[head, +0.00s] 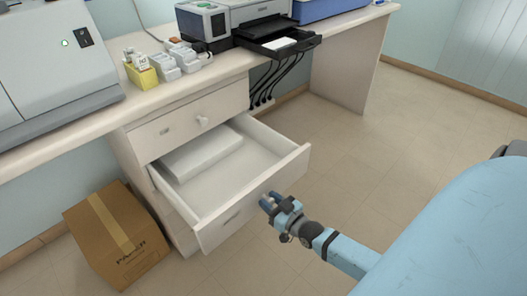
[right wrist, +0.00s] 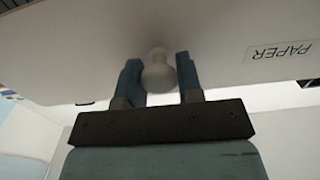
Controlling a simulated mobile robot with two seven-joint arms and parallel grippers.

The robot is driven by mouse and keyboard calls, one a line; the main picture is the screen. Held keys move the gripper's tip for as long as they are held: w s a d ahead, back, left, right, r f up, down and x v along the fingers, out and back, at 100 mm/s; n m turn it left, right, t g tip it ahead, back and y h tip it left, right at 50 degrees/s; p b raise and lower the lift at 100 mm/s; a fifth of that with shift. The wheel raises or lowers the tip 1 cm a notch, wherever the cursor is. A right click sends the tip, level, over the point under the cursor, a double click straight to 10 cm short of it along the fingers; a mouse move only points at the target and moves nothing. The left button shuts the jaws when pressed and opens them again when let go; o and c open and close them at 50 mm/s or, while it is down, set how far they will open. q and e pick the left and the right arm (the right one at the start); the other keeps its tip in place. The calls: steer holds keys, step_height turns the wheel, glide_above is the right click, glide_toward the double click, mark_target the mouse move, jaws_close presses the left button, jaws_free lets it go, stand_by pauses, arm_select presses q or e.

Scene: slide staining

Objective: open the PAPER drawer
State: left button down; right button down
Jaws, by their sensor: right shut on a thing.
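The PAPER drawer (head: 211,233) is the lower drawer under the desk, and it stands pulled well out. A white stack of paper (head: 203,153) lies inside at its back left. My right gripper (head: 268,200) is at the drawer's front panel, with its fingers shut on the round white knob. In the right wrist view the knob (right wrist: 158,72) sits between the two blue fingers, and the PAPER label (right wrist: 290,50) shows upside down on the panel beside it. In the head view the gripper hides the knob. My left gripper is not in view.
The upper drawer (head: 180,125) is closed. A cardboard box (head: 115,238) stands on the floor left of the open drawer. A printer (head: 262,20) with its tray out and a yellow holder (head: 142,75) stand on the desk. The floor to the right is clear.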

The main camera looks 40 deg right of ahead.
steer(key=c, duration=0.8)
jaws_free()
steer(key=shift+s, duration=0.2)
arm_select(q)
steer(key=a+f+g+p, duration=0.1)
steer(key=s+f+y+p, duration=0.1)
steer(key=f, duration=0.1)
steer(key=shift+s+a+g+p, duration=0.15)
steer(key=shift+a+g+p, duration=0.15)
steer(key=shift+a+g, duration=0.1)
arm_select(e)
steer(key=s, duration=0.9)
steer(key=s+d, duration=0.1)
steer(key=s, duration=0.3)
steer(key=shift+s, duration=0.15)
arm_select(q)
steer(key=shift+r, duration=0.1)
